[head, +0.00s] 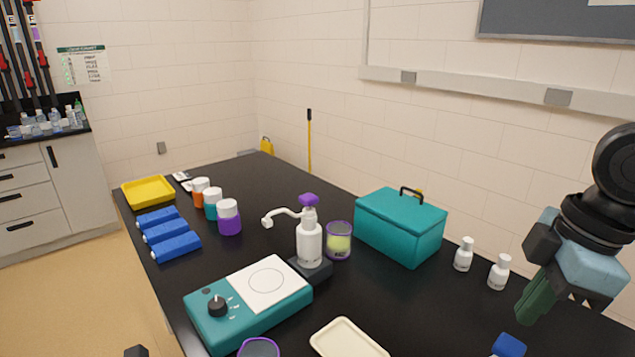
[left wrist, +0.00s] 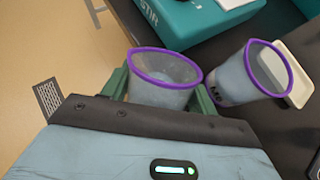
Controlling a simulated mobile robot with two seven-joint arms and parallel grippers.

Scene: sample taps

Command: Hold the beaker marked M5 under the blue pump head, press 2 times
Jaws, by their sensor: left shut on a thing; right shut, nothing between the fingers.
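My left gripper (left wrist: 163,95) is shut on a clear beaker with a purple rim (left wrist: 163,92), seen in the left wrist view. No M5 mark can be read on it. A second purple-rimmed beaker (left wrist: 252,75) stands to its right, with dark marks too small to read. A white pump bottle (head: 309,243) has a purple pump head (head: 309,199), its spout pointing left. A blue object (head: 508,345) is cut off at the bottom edge of the head view; I cannot tell if it is a pump head. My right gripper (head: 526,308) is shut and empty, above the table's right side.
A purple-rimmed beaker with yellow-green contents (head: 339,242) stands beside the pump bottle. A teal stirrer (head: 245,308), cream tray (head: 345,340), teal box (head: 400,228), two small white bottles (head: 464,254), coloured jars (head: 229,218) and blue blocks (head: 176,247) occupy the black table.

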